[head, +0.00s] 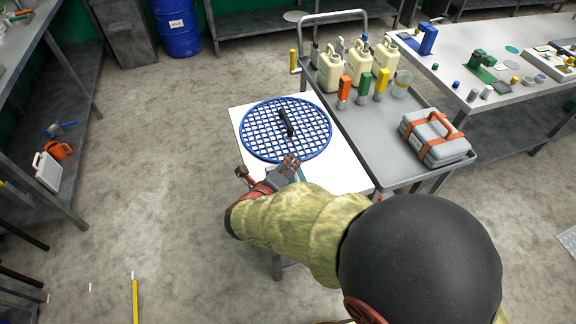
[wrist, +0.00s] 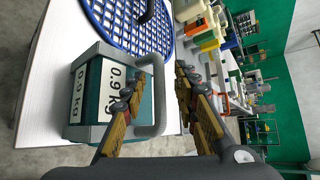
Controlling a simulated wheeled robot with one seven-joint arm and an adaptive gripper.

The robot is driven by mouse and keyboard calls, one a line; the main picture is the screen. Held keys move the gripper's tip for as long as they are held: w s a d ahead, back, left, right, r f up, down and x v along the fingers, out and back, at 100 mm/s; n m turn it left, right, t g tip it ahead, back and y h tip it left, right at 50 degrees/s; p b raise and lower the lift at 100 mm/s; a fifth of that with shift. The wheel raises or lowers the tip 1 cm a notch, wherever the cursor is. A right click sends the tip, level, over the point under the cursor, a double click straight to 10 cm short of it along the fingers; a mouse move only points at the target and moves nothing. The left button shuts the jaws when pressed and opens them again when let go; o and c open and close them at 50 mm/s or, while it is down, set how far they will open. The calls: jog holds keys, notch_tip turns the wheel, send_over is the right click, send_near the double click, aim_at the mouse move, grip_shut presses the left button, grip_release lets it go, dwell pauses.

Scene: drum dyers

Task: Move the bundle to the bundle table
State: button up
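No thing in view is clearly marked as the bundle. A teal and grey block (wrist: 88,97) labelled "0.9 kg", with a grey U-shaped handle (wrist: 160,100), sits on a white-topped table (head: 352,175). My gripper (wrist: 162,78) is open at the block; the handle's bar shows between its two fingers, and the left finger overlaps the handle's loop. I cannot tell whether either finger touches it. In the head view my gripper (head: 282,168) is at the table's front edge, and my arm hides most of the block. I cannot tell which table is the bundle table.
A round blue grid (head: 262,131) with a black handle lies behind the block. A grey cart (head: 391,136) to the right holds jugs, bottles and a grey case (head: 435,138) with orange straps. A long workbench (head: 500,50) stands at the back right.

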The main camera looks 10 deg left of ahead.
jog(key=p+v, duration=0.4)
jog(key=v, duration=0.7)
jog(key=shift+s, duration=0.25)
jog(key=shift+r, duration=0.15)
jog(key=d+r+m+g+h, duration=0.2)
jog(key=d+r+m+g, duration=0.2)
jog(key=d+m, duration=0.8)
jog(key=d+r+m+g+h, duration=0.1)
jog(key=d+r+m+g, duration=0.25)
jog(key=d+m, duration=0.85)
jog(key=s+d+r+m+y, duration=0.2)
jog(key=s+d+r+m, duration=0.2)
jog(key=m, duration=0.7)
jog(key=s+d+r+m+y, duration=0.3)
jog(key=s+m, duration=0.4)
jog(key=m, duration=0.4)
jog(key=shift+d+r+m, duration=0.4)
jog(key=shift+d+r, duration=0.15)
jog(key=shift+d, duration=0.4)
